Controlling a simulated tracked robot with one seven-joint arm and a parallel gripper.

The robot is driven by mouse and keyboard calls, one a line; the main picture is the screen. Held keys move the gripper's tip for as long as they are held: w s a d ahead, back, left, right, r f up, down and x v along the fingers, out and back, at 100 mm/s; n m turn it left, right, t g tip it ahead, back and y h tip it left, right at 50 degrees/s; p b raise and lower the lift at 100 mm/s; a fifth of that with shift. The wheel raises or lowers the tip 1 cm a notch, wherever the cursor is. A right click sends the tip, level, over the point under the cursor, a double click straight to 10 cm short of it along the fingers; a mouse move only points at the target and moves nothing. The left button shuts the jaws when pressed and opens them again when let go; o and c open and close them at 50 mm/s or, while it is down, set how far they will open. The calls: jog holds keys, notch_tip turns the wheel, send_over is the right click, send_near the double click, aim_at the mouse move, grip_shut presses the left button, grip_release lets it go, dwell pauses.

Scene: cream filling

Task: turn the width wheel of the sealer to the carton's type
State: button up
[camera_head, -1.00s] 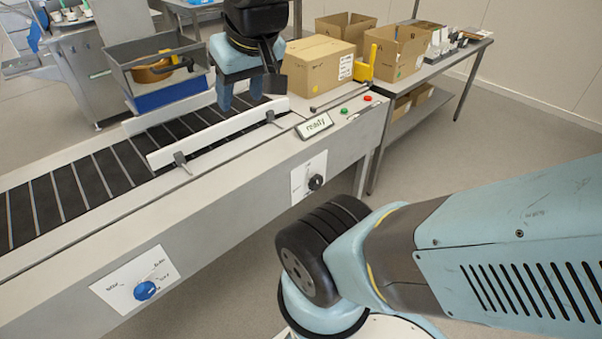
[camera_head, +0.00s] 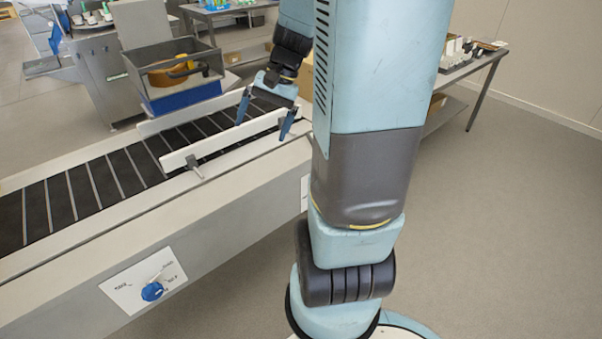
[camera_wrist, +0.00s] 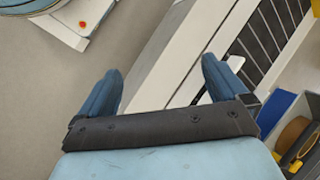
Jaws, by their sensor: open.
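The blue wheel (camera_head: 152,291) sits on a white dial plate (camera_head: 124,293) on the conveyor's front panel, at lower left of the head view. Marks around it are too small to read surely. My gripper (camera_head: 264,117) is open and empty, fingers pointing down over the belt near its side rail, well away from the wheel. The wrist view shows both blue fingers apart (camera_wrist: 160,82) with the conveyor edge between them; the wheel is not visible there. The carton is almost wholly hidden behind my arm, and its type cannot be read.
A low white guide rail (camera_head: 225,140) runs along the belt (camera_head: 95,183). A grey bin with a blue base (camera_head: 185,98) stands behind it. A side table (camera_head: 470,65) is at back right. The floor (camera_head: 500,220) at right is clear.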

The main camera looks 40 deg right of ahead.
jog(key=w+d+f+m+t+y, duration=0.2)
jog(key=d+f+m+t+y, duration=0.15)
jog(key=d+f+m, duration=0.45)
jog(key=w+d+f+m+t+y, duration=0.2)
jog(key=d+f+m+t+y, duration=0.15)
jog(key=d+f, duration=0.8)
jog(key=s+d+f+m+t+h, duration=0.35)
jog(key=f+m, duration=0.25)
jog(key=f, duration=0.3)
jog(key=s+d+f+m+t+h, duration=0.3)
jog(key=f+m+h, duration=0.15)
jog(key=f, duration=0.35)
jog(key=s+d+f+m+t+h, duration=0.35)
jog(key=f+m, duration=0.25)
jog(key=f, duration=0.3)
jog(key=shift+y, duration=0.25)
jog(key=w, duration=0.4)
jog(key=w+a, duration=0.1)
jog(key=w, duration=0.8)
jog(key=shift+w+a+r, duration=0.15)
jog(key=shift+a+r, duration=0.05)
jog(key=shift+c, duration=0.2)
jog(key=c, duration=0.9)
